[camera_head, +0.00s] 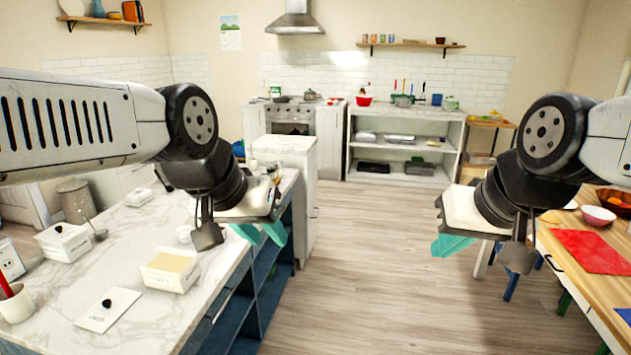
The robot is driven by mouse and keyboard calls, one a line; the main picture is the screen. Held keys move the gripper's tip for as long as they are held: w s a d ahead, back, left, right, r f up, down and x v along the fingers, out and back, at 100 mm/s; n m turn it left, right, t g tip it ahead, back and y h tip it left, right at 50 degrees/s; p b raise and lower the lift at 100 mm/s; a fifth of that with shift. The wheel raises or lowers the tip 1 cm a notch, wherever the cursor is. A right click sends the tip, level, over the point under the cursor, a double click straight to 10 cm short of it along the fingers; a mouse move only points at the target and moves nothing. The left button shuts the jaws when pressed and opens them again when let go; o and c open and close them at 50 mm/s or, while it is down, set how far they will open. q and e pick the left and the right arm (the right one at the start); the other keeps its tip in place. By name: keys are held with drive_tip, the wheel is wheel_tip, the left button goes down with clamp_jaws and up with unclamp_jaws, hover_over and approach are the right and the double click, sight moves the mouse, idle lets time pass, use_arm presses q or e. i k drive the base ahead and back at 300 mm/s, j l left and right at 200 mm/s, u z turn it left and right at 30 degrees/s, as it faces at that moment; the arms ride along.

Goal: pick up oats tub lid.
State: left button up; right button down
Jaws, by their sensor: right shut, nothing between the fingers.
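A white tub (172,280) stands open on the marble counter, full of a pale tan content that looks like oats; its label is too small to read. A flat white lid with a black knob (109,309) lies on the counter in front and to the left of it, apart from the tub. My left gripper (261,234) hangs past the counter's right edge, to the right of the tub, with its teal fingertips apart and nothing between them. My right gripper (452,244) is shut and empty over the open floor, far from the lid.
A white cup (15,303) holding a red item is at the left edge. A wooden table (575,268) with a red mat (594,251) is at the right. Floor between is clear.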

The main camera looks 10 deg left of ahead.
sight(101, 314)
drive_tip(key=u, duration=1.45)
